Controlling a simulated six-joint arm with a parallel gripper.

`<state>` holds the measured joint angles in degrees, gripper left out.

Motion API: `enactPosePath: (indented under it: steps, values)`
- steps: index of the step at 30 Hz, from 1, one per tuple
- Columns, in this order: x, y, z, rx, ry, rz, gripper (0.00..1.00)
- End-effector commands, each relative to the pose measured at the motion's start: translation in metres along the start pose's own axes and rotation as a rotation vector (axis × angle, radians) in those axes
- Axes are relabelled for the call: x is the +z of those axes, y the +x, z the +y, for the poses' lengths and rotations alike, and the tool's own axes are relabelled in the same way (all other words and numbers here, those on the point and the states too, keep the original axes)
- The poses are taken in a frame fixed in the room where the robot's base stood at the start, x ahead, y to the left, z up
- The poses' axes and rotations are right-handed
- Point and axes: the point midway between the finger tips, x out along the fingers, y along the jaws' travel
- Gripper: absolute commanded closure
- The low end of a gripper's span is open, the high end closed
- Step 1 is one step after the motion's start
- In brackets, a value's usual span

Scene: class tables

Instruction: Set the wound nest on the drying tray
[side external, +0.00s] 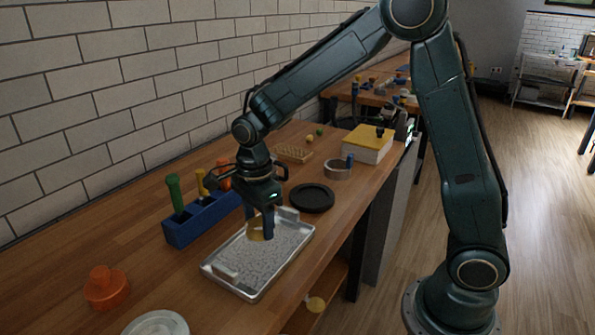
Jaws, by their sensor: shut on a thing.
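The wound nest (253,232) is a small yellowish-tan piece, partly hidden by the fingers. My gripper (262,230) points down and is shut on it. The drying tray (250,292) is a silver rectangular tray with a raised rim and a grey speckled floor, lying on the wooden table. I cannot tell whether the nest touches the tray floor.
A blue rack (185,230) with coloured-handled tools stands left of the tray. A black round dish (311,198) lies behind it. An orange knobbed piece (106,288) and a pale round dish (156,325) are at front left. A yellow-topped block (367,143) stands farther back.

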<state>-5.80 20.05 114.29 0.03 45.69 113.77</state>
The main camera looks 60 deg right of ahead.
Motion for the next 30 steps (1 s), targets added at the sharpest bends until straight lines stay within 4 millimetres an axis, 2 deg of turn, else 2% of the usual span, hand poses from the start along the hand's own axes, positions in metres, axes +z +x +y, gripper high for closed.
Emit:
enactPosePath:
  steps: [5, 15, 29, 30]
  values:
    - [0.000, 0.006, 0.000, 0.001, 0.000, 0.000, 0.70]
    - [0.000, 0.040, 0.000, 0.001, 0.000, 0.000, 0.70]
    - [0.000, 0.045, 0.000, 0.000, 0.000, 0.000, 0.70]
    - [0.000, 0.045, 0.000, 0.000, 0.000, 0.000, 0.43]
